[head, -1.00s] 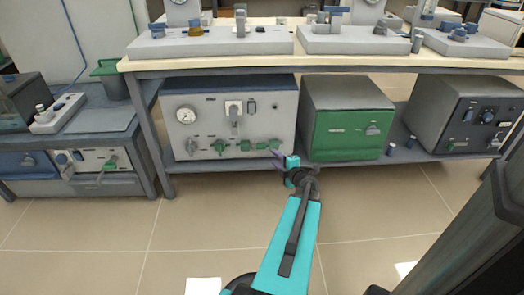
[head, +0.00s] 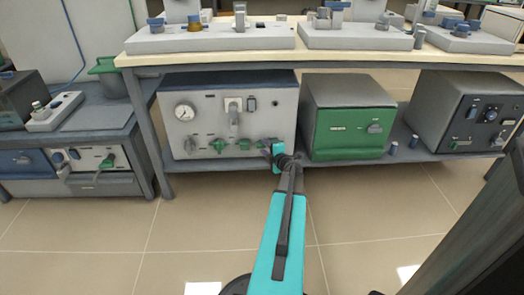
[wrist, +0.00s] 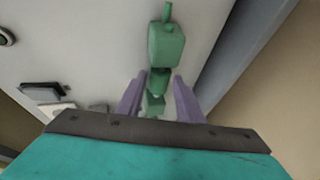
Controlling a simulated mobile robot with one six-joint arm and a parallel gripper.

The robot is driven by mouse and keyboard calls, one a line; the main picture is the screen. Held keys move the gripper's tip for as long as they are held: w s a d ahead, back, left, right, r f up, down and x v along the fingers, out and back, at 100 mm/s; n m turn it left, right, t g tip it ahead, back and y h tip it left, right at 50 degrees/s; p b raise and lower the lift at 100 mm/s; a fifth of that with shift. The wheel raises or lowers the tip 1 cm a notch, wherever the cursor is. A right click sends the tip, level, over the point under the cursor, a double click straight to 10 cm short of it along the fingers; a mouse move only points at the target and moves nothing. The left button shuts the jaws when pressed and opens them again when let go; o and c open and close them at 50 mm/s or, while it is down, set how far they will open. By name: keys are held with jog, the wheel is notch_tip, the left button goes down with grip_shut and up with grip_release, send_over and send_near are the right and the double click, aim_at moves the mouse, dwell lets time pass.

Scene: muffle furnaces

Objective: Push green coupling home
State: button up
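Several green fittings sit in a row along the lower front of the white unit with the gauge (head: 180,145). Two of them show clearly in the head view, a left one (head: 218,145) and a middle one (head: 244,144); my gripper largely hides the right end of the row. In the wrist view a blocky green fitting (wrist: 165,46) stands on the white panel beyond my fingertips. A smaller green part (wrist: 155,88) lies between the fingers. I cannot tell which is the coupling. My gripper (wrist: 158,88) has its purple fingers apart, with narrow gaps beside the green part.
The unit stands on a low shelf under a bench top (head: 350,58). A green-fronted furnace (head: 348,132) stands close to its right. A table leg (head: 143,140) is to the left. The floor in front is clear.

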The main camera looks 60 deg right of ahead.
jog(key=shift+w+d+f, duration=0.15)
jog(key=shift+w+d, duration=0.2)
jog(key=shift+w, duration=0.25)
grip_shut()
jog(key=shift+s, duration=0.1)
